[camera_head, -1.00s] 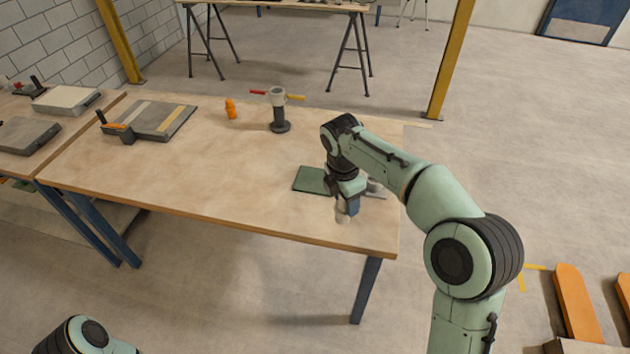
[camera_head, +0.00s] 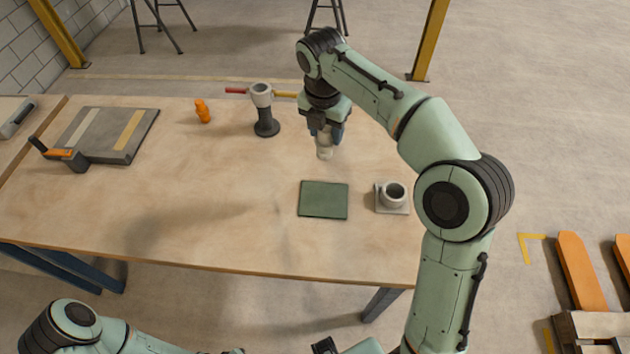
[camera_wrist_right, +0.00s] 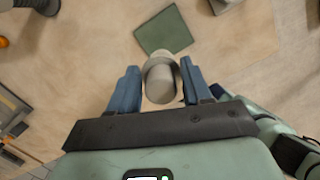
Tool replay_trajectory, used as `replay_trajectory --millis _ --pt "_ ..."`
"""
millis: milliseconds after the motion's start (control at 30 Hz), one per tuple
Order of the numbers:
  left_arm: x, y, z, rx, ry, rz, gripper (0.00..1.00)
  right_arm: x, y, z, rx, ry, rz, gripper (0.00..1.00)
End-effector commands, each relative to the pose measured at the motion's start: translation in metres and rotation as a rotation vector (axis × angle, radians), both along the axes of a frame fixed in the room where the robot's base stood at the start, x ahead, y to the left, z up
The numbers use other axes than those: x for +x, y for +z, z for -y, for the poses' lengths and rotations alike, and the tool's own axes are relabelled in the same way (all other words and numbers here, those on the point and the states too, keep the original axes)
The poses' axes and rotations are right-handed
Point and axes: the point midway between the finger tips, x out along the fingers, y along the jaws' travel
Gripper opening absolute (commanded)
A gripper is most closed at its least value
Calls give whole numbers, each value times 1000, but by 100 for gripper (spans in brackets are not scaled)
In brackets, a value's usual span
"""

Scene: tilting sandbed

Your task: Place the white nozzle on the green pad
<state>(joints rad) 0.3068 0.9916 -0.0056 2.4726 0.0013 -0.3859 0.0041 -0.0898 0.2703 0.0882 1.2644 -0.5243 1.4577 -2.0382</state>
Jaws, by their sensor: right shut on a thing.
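The white nozzle (camera_head: 325,150) is held upright below my right gripper (camera_head: 325,130), above the far part of the table. In the right wrist view the nozzle (camera_wrist_right: 160,80) sits between the blue fingers of the right gripper (camera_wrist_right: 156,88), which is shut on it. The green pad (camera_head: 323,200) lies flat and bare on the table, nearer to me than the nozzle and apart from it. The pad also shows beyond the nozzle in the right wrist view (camera_wrist_right: 164,32). My left arm shows at the lower left, but no left gripper fingers can be made out.
A grey cup on a square base (camera_head: 392,197) stands just right of the pad. A dark stand with a light top and red and yellow handles (camera_head: 265,115) is at the back, beside a small orange object (camera_head: 203,111). A grey board (camera_head: 112,133) lies left. The table's middle is clear.

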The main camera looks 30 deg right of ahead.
Motion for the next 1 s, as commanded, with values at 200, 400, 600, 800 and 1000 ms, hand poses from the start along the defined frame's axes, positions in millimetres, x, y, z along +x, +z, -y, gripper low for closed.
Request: replay_trajectory --millis 200,400,600,800,1000 --pt "-11 -18 0 0 1 -14 43 -2 -48 0 -1 0 -8 18" --pt "-18 -31 0 0 0 -21 43 -2 -101 1 -2 -1 -7 18" --pt "-21 -37 0 0 1 -24 43 -1 -136 0 -1 -1 -4 18" --pt "-22 -40 0 0 0 -25 43 -1 -151 0 0 -1 -3 18" --pt "-24 -46 0 0 0 -28 43 -2 -187 0 -1 -1 -4 18"
